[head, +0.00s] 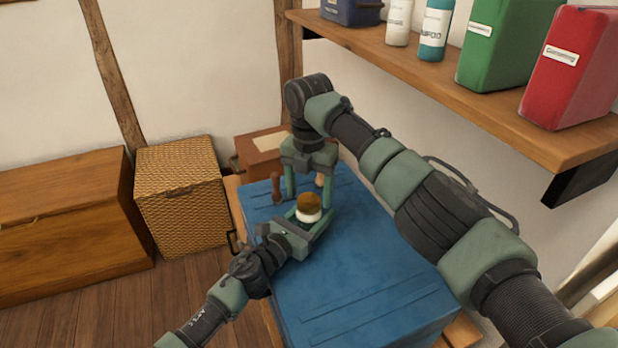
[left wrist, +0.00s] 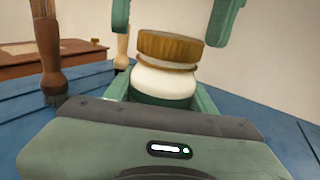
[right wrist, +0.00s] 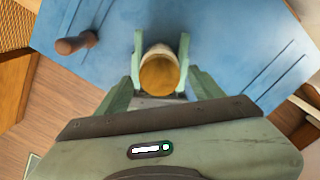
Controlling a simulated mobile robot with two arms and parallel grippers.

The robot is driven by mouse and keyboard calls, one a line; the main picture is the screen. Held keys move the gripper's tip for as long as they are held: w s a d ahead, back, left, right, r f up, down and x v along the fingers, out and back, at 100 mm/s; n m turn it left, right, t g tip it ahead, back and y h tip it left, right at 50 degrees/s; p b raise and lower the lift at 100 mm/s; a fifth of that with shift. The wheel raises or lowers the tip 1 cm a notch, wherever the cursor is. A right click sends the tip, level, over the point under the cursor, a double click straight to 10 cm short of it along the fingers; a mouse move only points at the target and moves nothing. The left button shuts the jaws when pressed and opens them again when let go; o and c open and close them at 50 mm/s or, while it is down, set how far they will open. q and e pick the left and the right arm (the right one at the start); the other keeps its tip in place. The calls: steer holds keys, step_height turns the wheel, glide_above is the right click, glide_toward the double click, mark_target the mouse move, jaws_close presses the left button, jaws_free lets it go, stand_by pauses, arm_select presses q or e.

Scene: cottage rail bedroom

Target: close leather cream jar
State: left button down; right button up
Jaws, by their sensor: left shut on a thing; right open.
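The leather cream jar is a white jar (left wrist: 163,82) with a brown-gold lid (left wrist: 170,49) on its top. A pale band shows under the lid, and I cannot tell whether it is fully seated. My left gripper (head: 307,216) is shut around the jar's lower body and holds it upright over the blue-topped surface. My right gripper (head: 308,188) is open and points down above the jar, with its fingertips near lid height at either side. In the right wrist view the lid (right wrist: 160,74) shows from above, between the fingers.
A brown-handled brush (head: 276,188) stands left of the jar on the blue chest (head: 350,285). A wooden box (head: 258,152) is behind. A shelf (head: 430,80) with bottles and red and green containers overhangs on the right. A wicker basket (head: 181,190) stands left. The chest's front is clear.

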steer(key=shift+f, duration=0.55)
